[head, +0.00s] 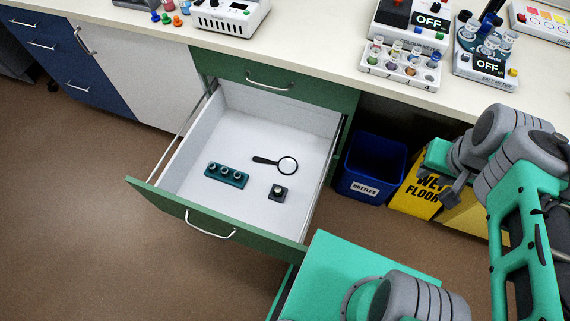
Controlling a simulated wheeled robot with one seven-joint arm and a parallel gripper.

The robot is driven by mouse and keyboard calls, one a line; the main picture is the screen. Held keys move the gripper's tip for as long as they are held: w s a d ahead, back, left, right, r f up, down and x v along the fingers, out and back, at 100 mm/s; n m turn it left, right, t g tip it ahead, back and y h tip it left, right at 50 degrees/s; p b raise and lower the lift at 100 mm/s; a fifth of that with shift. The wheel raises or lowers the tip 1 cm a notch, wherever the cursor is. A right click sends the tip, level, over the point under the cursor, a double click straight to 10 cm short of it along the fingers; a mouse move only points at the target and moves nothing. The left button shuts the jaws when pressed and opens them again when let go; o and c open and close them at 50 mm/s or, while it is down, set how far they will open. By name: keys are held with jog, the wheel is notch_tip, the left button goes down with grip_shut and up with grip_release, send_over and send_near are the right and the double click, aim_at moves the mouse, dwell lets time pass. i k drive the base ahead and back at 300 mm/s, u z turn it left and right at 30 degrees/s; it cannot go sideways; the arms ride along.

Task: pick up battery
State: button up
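The open drawer (225,128) holds a small dark block (278,194) with a pale round top, at its front right. It may be the battery, but it is too small to tell. A dark teal holder (226,175) with three round silver-topped pieces lies left of it. A black-handled magnifying glass (287,165) lies behind the block. My gripper (452,191) seems to be the grey end by the yellow sign, well right of the drawer and apart from everything in it. Its fingers are not clear enough to tell open or shut.
The drawer's green front (205,222) sticks out over the brown floor. A blue bottles bin (370,167) and a yellow wet-floor sign (418,191) stand right of it. The bench top (310,48) above carries meters and a vial rack (405,66).

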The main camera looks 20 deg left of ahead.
aim_at(277, 190)
jog(key=k, duration=1.2)
jog(key=u, duration=0.5)
jog(key=i, duration=1.35)
jog(key=u, duration=2.9)
